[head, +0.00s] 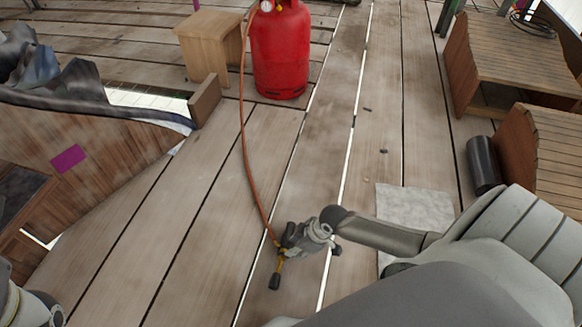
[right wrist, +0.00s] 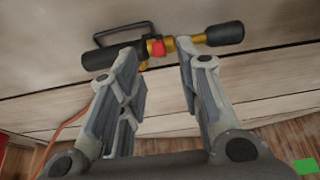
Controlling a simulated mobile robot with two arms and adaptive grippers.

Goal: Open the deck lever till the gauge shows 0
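A torch with a black handle, a red block and a brass tube with a black end (right wrist: 225,33) lies across my view beyond my right fingertips. A bent black lever (right wrist: 112,32) arches over its handle. My right gripper (right wrist: 163,58) is open, its fingers apart on either side of the red block (right wrist: 156,48); I cannot tell whether they touch the torch. In the head view my right gripper (head: 305,240) covers most of the torch (head: 275,280). A small white gauge (head: 267,6) shows atop the red gas cylinder (head: 280,50); its reading is too small to tell.
An orange hose (head: 245,150) runs from the cylinder to the torch. A wooden stool (head: 208,42) stands beside the cylinder. Wooden benches (head: 520,50) and a black roll (head: 484,165) are at right. A grey sheet (head: 415,205) lies on planks. The middle planks are clear.

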